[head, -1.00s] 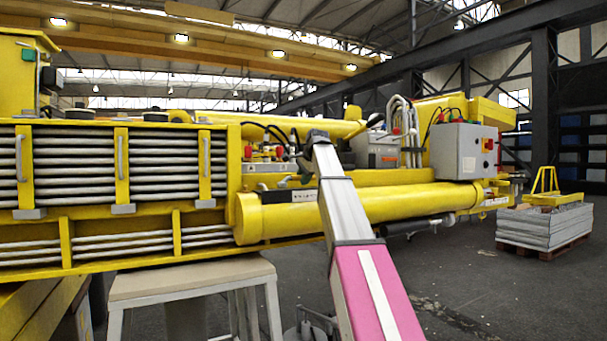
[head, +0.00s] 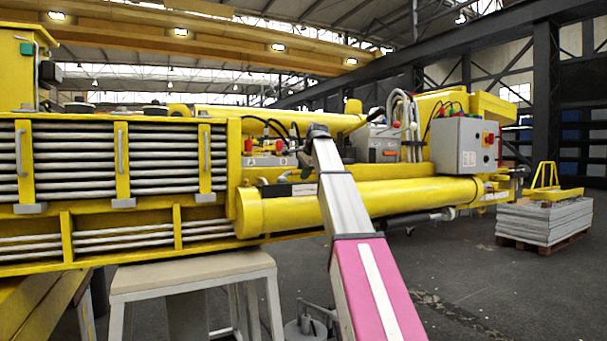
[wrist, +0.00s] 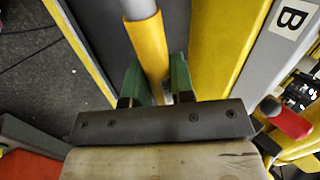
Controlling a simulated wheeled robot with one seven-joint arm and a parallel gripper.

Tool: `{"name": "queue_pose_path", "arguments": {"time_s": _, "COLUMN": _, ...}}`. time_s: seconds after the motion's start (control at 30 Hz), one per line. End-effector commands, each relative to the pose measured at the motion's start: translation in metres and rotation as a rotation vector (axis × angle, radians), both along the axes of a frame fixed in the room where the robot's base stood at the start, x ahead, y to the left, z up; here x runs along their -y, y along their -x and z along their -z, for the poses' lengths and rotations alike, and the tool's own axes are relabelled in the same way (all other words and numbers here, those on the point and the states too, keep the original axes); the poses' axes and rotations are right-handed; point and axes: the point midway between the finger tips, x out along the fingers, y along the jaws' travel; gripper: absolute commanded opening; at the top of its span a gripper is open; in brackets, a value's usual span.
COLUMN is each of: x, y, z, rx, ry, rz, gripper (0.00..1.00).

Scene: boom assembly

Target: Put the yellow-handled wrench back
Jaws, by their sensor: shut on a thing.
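The yellow-handled wrench (wrist: 149,45) is between the green fingers of my gripper (wrist: 156,82) in the wrist view. My gripper is shut on its yellow handle. A grey part of the wrench extends past the handle to the top edge of the picture, and its far end is out of view. In the head view, my arm reaches up to the yellow boom (head: 400,197), with its end beside the boom's upper side. I cannot make out the wrench there.
A yellow beam (wrist: 222,50) and a grey strip marked B lie right of the wrench. A red-handled thing (wrist: 288,120) is close by on the right. A grey control box (head: 463,146) and a grey case (head: 383,146) stand on the boom. A stool (head: 190,272) stands below.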

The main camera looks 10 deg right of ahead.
Motion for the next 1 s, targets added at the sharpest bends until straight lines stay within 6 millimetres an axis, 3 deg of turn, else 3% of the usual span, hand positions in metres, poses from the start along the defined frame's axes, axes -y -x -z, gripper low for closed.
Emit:
{"name": "queue_pose_path", "arguments": {"time_s": 0.93, "x": 0.000, "y": 0.000, "z": 0.011, "rx": 0.001, "ry": 0.000, "rz": 0.000, "gripper": 0.00}}
{"name": "queue_pose_path", "arguments": {"time_s": 0.97, "x": 0.000, "y": 0.000, "z": 0.010, "rx": 0.001, "ry": 0.000, "rz": 0.000, "gripper": 0.29}}
{"name": "queue_pose_path", "arguments": {"time_s": 1.0, "x": 0.000, "y": 0.000, "z": 0.010, "rx": 0.001, "ry": 0.000, "rz": 0.000, "gripper": 0.42}}
